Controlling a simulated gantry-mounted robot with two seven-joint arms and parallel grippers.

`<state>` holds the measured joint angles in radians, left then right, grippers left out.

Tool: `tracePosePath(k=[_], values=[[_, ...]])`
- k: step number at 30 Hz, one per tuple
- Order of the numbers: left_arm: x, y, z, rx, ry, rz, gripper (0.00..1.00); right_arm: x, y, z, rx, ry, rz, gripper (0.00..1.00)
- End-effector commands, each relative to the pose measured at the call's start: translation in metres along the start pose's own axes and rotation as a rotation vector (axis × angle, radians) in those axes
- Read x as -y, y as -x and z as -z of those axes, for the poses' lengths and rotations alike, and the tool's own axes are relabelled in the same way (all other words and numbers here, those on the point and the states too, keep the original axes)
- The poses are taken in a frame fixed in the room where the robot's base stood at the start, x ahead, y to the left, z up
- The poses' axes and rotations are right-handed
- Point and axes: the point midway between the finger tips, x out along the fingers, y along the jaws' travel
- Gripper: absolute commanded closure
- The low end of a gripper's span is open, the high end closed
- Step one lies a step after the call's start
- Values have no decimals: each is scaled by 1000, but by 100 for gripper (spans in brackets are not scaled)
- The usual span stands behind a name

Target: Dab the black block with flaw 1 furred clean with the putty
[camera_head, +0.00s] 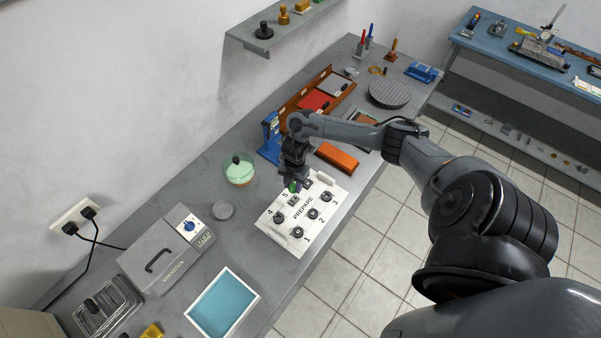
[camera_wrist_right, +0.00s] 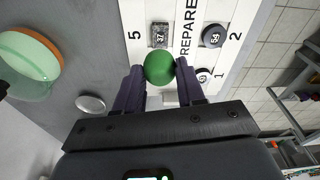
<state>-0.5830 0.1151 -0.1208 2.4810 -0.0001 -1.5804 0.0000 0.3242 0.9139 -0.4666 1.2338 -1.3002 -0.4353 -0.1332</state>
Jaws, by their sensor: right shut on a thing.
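My right gripper (camera_head: 293,185) is above the white PREPARE board (camera_head: 277,236), near the label 5. It is shut on a round green putty ball (camera_wrist_right: 160,68), held between its two purple fingers. A square dark block (camera_wrist_right: 160,36) marked 37 sits beside label 5, just beyond the ball in the wrist view. A round dark block (camera_wrist_right: 213,36) sits near label 2. Other dark pieces stand by label 4 (camera_head: 280,218), label 1 (camera_head: 298,232) and label 3 (camera_head: 326,198). Fur on any block is too small to tell. My left gripper is not in view.
A green round dish (camera_head: 239,178) and a small grey disc (camera_head: 223,210) lie left of the board. A grey box (camera_head: 165,250) and a blue-lined tray (camera_head: 223,302) stand nearer the front. An orange block (camera_head: 337,158) lies behind the board.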

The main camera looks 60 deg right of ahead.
Motion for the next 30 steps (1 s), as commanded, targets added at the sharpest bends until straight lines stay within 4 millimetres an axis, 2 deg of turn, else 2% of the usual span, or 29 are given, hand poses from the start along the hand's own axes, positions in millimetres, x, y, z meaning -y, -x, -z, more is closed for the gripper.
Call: tracePosePath(k=[8, 22, 30], values=[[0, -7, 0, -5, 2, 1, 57, 5, -13, 2, 2, 4, 1, 86], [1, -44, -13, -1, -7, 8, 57, 5, -53, -3, 1, 4, 0, 86], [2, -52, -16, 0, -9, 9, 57, 5, -62, -4, 1, 5, 0, 86]])
